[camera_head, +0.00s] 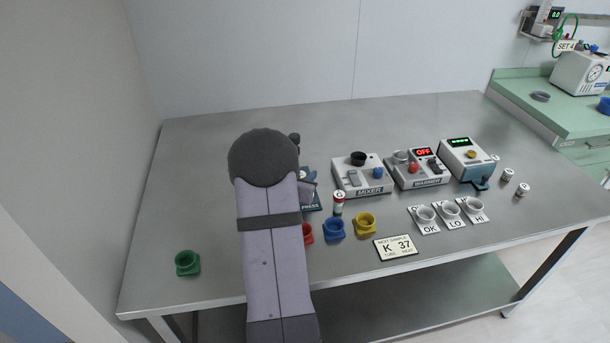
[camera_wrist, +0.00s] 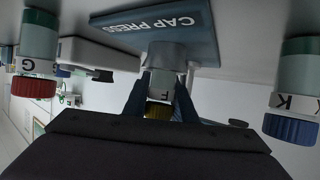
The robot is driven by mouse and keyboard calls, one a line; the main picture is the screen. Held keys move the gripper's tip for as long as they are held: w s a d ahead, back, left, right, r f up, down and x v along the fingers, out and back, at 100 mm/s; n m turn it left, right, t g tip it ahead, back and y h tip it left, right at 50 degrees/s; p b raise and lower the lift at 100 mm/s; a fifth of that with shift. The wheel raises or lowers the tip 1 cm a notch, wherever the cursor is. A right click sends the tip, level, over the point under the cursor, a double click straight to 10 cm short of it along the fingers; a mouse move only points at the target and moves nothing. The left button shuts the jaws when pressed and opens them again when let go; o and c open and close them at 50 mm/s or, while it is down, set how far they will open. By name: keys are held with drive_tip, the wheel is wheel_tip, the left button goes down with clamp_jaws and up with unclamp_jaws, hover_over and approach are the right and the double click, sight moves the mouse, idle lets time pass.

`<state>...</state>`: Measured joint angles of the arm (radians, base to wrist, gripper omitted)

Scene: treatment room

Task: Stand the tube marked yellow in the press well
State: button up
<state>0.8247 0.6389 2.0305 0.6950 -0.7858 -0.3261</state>
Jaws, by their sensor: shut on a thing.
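In the wrist view, which is upside down, my gripper (camera_wrist: 160,97) is shut on a tube (camera_wrist: 161,84) lettered F with a yellow cap (camera_wrist: 158,110). The tube looks upright, cap up. Its lower end lines up with the grey round well (camera_wrist: 168,56) of the blue cap press (camera_wrist: 150,30); I cannot tell how deep it sits. In the head view the press (camera_head: 313,204) is mostly behind my arm, and my gripper and the held tube are hidden.
A red-capped tube (camera_wrist: 36,70) and a blue-capped tube (camera_wrist: 294,105) flank the press. The mixer (camera_head: 359,176), warmer (camera_head: 416,169) and OK/LO/HI cups are to the right. The back left is clear.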

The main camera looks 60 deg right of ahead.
drive_tip(key=o, duration=0.7)
drive_tip(key=shift+o, duration=0.2)
drive_tip(key=shift+p+v, duration=2.25)
drive_tip(key=shift+v, duration=3.3)
drive_tip(key=shift+f, duration=0.1)
